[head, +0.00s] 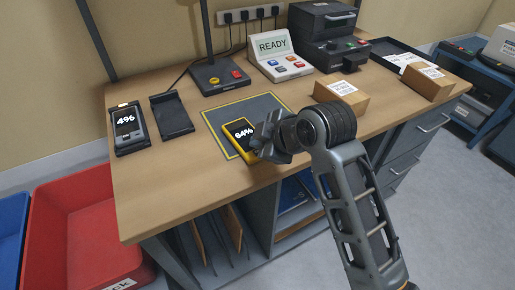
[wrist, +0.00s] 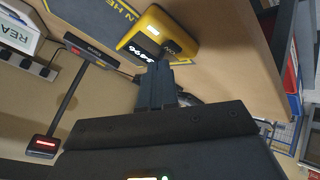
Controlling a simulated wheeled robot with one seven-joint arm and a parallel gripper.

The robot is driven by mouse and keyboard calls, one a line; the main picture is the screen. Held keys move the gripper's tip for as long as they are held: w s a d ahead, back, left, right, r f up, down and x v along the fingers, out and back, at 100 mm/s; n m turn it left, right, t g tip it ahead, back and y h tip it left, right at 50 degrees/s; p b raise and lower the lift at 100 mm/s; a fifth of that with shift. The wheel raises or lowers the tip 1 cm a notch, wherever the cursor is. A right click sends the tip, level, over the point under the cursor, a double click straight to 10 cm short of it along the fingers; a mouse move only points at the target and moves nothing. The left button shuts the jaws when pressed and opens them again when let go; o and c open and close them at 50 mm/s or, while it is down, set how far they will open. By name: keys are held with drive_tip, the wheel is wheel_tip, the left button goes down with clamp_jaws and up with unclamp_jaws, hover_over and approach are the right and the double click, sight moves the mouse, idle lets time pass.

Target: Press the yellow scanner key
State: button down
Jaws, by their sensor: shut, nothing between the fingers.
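The yellow scanner (head: 250,152) lies on the grey mat with its dark screen reading a percentage, 84% or similar. It also shows in the wrist view (wrist: 158,22), tilted in the picture, with white lettering on its dark face.
A grey mat (head: 268,105) with yellow border lies under the scanner. A grey scanner (head: 127,125) reading 496 or 49% and an empty dark cradle (head: 170,115) stand left. A READY keypad (head: 271,47) stands behind. Cardboard boxes (head: 342,93) sit right. The front left tabletop is clear.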

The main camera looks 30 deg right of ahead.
wheel_tip(320, 180, up, 6)
drive_tip(key=p, duration=0.5)
drive_tip(key=shift+d, duration=0.1)
idle(1.0)
